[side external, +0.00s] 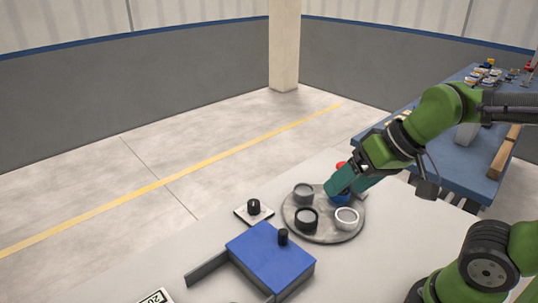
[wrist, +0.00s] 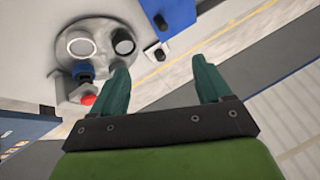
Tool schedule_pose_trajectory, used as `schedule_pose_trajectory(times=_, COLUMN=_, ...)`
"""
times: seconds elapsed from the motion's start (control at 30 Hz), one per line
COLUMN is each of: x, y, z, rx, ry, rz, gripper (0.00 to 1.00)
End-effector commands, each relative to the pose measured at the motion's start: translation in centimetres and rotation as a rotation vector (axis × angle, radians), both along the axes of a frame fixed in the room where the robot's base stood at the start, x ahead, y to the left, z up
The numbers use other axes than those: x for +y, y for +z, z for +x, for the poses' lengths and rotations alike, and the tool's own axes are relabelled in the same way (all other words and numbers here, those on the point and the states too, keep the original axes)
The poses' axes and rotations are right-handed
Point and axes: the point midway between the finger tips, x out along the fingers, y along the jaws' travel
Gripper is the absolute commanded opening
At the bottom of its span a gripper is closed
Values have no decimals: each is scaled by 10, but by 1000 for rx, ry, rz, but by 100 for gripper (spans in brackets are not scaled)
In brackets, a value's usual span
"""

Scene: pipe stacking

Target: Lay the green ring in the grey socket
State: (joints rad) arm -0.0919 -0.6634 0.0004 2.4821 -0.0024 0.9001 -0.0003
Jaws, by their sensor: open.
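I cannot make out a green ring in either view. A round grey plate (side external: 326,235) carries short round pieces: a grey one (side external: 304,191) at the back left, a black one (side external: 306,218) at the front left, a white ring (side external: 346,217) at the front right and a blue piece (side external: 341,199) at the back right. Which is the grey socket is unclear; the grey piece looks likeliest. My gripper (side external: 338,187) is over the back right of the plate, partly hiding the blue piece. In the wrist view my gripper (wrist: 160,65) has its teal fingers wide apart, with nothing between them.
A blue block (side external: 270,262) with a black knob stands at the front left. A small white plate (side external: 253,213) with a black knob lies left of the round plate. A red button (wrist: 89,99) is beside the blue piece. A blue table (side external: 455,150) stands behind.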

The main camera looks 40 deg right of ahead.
Motion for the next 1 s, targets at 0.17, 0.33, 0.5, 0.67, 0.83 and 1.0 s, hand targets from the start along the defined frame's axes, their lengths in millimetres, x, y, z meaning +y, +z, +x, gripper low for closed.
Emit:
schedule_pose_trajectory(times=0.17, x=59, y=-13, z=25, rx=157, ry=201, rz=-53, gripper=78)
schedule_pose_trajectory(times=0.33, x=128, y=-31, z=44, rx=311, ry=332, rz=-132, gripper=78)
schedule_pose_trajectory(times=0.5, x=196, y=-56, z=51, rx=433, ry=393, rz=-234, gripper=78)
schedule_pose_trajectory(times=0.67, x=235, y=-69, z=56, rx=490, ry=363, rz=-299, gripper=78)
schedule_pose_trajectory(times=0.83, x=236, y=-61, z=63, rx=506, ry=267, rz=-298, gripper=78)
schedule_pose_trajectory(times=1.0, x=235, y=-90, z=61, rx=514, ry=257, rz=-298, gripper=78)
